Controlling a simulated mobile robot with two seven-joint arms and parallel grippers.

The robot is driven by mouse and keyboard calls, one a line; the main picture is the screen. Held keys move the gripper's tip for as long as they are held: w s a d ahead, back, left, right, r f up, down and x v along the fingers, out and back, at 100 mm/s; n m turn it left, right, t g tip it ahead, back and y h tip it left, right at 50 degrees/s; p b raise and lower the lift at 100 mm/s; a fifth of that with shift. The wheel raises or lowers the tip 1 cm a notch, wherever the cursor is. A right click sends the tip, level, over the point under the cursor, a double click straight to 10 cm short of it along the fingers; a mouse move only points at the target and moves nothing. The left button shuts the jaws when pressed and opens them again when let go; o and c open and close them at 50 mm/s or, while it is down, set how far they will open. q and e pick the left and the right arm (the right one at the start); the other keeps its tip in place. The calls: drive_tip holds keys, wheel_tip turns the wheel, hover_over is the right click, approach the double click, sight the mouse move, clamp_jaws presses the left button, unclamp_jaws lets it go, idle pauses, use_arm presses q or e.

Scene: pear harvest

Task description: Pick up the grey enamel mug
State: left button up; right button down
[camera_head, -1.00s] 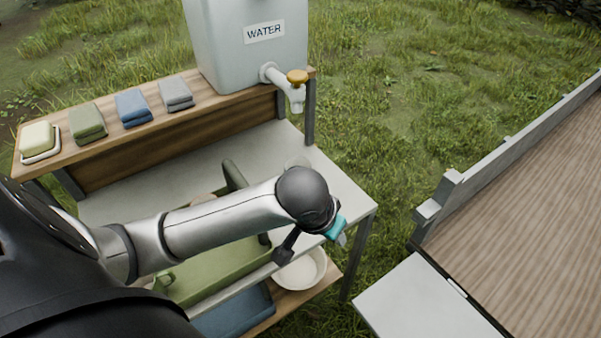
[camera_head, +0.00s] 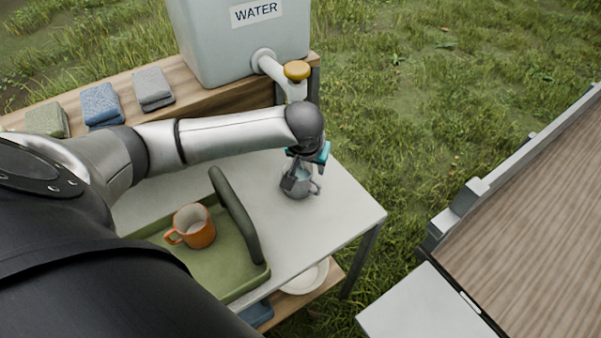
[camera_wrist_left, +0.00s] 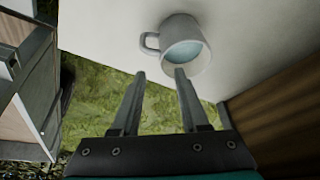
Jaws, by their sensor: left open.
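The grey enamel mug (camera_head: 301,186) stands upright on the pale table top (camera_head: 342,208) below the water tap, its handle to the right. In the left wrist view the mug (camera_wrist_left: 184,42) has a light blue-grey inside and its handle points left. My left gripper (camera_head: 300,178) is at the mug in the head view and hides part of it. In the left wrist view my left gripper (camera_wrist_left: 160,74) is open, with nothing between its fingers. One fingertip overlaps the mug's near rim; I cannot tell whether it touches. My right gripper is not in view.
A green tray (camera_head: 222,272) with a dark handle holds an orange mug (camera_head: 194,227). A water container (camera_head: 240,40) with a tap (camera_head: 284,76) stands on the wooden shelf behind, beside folded cloths (camera_head: 100,104). A white bowl (camera_head: 305,278) sits on the lower shelf.

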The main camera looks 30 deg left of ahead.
sight(303, 182)
use_arm(q)
drive_tip(key=shift+x, duration=1)
drive_tip(key=b+x, duration=0.1)
drive_tip(key=x, duration=0.2)
drive_tip(key=shift+s+a+f, duration=0.15)
drive_tip(key=shift+a+f, duration=0.05)
drive_tip(key=shift+f, duration=0.1)
drive_tip(key=shift+w+a+f+b, duration=0.1)
drive_tip(key=shift+w+f+b, duration=0.2)
drive_tip(key=shift+f, duration=0.25)
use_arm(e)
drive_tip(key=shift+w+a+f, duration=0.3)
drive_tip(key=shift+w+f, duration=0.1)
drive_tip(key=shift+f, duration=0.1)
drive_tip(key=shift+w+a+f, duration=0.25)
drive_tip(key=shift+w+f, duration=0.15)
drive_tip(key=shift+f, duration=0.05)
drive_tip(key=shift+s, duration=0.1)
use_arm(q)
clamp_jaws()
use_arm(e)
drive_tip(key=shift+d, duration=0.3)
